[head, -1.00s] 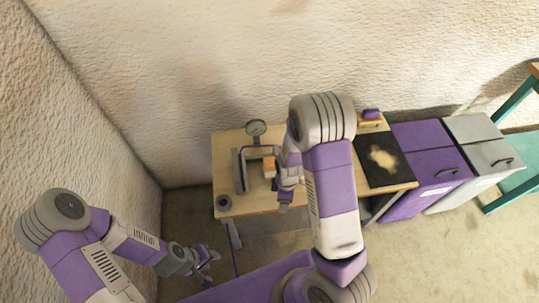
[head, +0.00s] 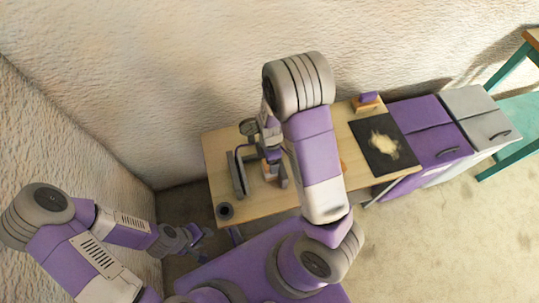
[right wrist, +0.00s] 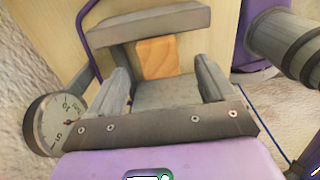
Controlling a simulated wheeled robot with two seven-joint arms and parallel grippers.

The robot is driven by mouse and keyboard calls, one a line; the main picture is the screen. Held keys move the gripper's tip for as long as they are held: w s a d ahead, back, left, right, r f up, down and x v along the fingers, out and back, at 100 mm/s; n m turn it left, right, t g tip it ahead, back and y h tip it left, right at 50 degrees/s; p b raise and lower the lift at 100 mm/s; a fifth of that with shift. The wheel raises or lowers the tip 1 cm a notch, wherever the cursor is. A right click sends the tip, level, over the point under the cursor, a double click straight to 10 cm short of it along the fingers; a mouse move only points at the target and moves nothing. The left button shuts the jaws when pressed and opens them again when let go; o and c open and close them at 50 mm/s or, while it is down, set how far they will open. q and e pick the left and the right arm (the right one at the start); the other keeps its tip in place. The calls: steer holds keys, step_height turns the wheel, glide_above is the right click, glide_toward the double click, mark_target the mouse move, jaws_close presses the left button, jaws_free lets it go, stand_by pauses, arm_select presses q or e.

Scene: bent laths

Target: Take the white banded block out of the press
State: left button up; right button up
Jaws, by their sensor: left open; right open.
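The press (head: 237,174) stands on the left part of the wooden table, with a gauge (head: 248,127) behind it. In the right wrist view a grey bar of the press (right wrist: 150,24) crosses the top, with an orange wooden block (right wrist: 158,57) just below it. My right gripper (right wrist: 165,88) is open, its two fingers apart and pointing at the press, with the orange block beyond the gap. I cannot pick out a white banded block for certain. My left gripper (head: 195,240) is open and empty, low at the left, away from the table.
The gauge (right wrist: 58,122) is close to my right gripper's left side. On the table (head: 222,150) are a dark round cup (head: 225,211) and a black mat (head: 380,145) with a pale patch. Purple (head: 432,150) and grey (head: 477,125) cabinets stand at the right.

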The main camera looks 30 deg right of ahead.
step_height(320, 180, down, 8)
steer(key=b, duration=0.2)
steer(key=shift+r+b, duration=0.25)
steer(key=shift+b, duration=0.05)
steer(key=c, duration=1.2)
steer(key=shift+o, duration=0.2)
steer(key=shift+w+a+p, duration=0.15)
steer(key=shift+w+a, duration=0.1)
steer(key=shift+a, duration=0.65)
steer(key=shift+w+a+p, duration=0.15)
steer(key=shift+w+a, duration=0.1)
steer(key=shift+a, duration=0.6)
